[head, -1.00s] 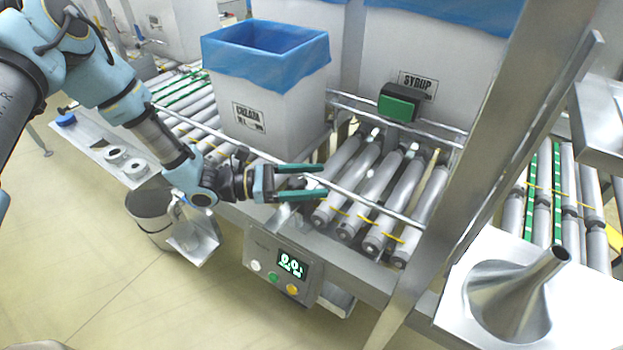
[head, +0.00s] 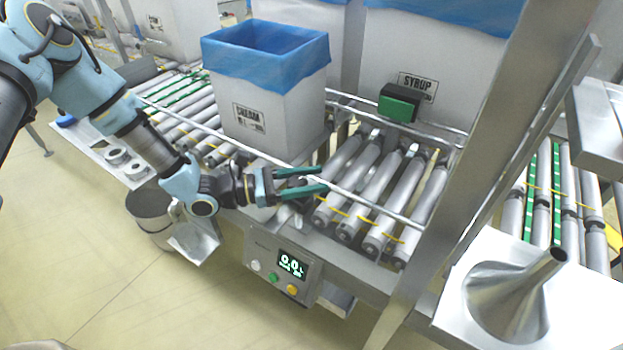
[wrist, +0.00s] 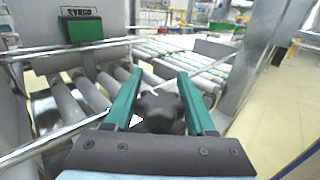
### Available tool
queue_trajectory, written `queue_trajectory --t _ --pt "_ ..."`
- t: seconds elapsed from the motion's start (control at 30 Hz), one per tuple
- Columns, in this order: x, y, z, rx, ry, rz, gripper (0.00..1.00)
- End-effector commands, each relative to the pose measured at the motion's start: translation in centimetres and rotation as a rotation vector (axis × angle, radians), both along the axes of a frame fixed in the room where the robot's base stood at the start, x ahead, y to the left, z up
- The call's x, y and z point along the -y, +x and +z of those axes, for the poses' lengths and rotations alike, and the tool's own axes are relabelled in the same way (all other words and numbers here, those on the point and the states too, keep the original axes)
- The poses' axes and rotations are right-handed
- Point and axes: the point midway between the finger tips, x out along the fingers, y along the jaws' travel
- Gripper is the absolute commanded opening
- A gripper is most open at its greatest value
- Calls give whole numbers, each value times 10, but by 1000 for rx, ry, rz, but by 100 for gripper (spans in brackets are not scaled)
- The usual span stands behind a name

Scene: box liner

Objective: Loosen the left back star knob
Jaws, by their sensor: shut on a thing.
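A black star knob (wrist: 158,112) shows in the wrist view between the two green fingers of my gripper (wrist: 159,76). The fingers lie along either side of it, and my gripper is shut on it. In the head view my gripper (head: 323,178) reaches to the right at the conveyor's front rail, in front of the rollers. The knob is hidden or too small to tell there. The frames do not show clearly which of the knobs this is.
A steel guide rail (head: 375,207) runs close to my fingers. A white box with a blue liner (head: 265,55) stands on the rollers behind my gripper. A control panel (head: 282,268) hangs below. A steel post (head: 470,185) rises at the right, beside a funnel (head: 510,300).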

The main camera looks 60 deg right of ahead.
Motion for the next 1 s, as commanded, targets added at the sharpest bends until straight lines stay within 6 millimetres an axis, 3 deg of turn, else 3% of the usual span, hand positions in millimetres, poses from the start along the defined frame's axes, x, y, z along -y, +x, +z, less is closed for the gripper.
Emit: queue_trajectory --t 0.3,0.33,0.57,0.83,1.0 --pt "1 1 1 2 1 18 0" --pt "1 1 1 2 1 18 59" --pt "0 1 0 1 1 17 85" --pt "0 2 0 1 2 17 86" --pt "-12 14 -2 1 2 20 86"
